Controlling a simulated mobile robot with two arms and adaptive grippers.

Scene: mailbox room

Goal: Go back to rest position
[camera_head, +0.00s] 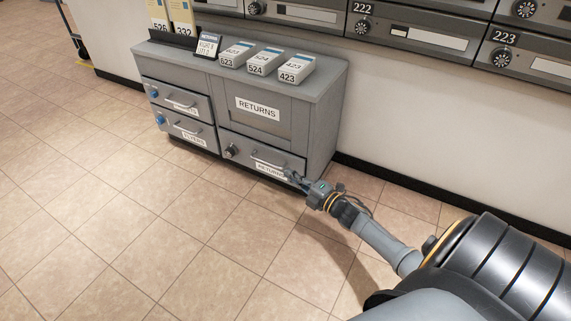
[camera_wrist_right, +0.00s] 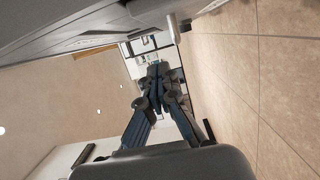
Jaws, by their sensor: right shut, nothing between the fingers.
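My right gripper (camera_head: 294,177) reaches in from the lower right in the head view. It is beside the right end of the lower RETURNS drawer (camera_head: 262,158) of the grey cabinet. In the right wrist view the gripper (camera_wrist_right: 158,68) is shut with nothing between its fingers. The cabinet front and a pale drawer handle (camera_wrist_right: 173,28) show close along the top of that view. Whether the gripper touches the drawer front I cannot tell. My left gripper is not in view.
The grey cabinet (camera_head: 327,95) stands against the wall. Labelled boxes 623 (camera_head: 237,54), 524 (camera_head: 265,61) and 423 (camera_head: 296,68) sit on top beside a small sign (camera_head: 207,45). Mailboxes (camera_head: 420,25) line the wall above. The tiled floor (camera_head: 120,220) in front is clear.

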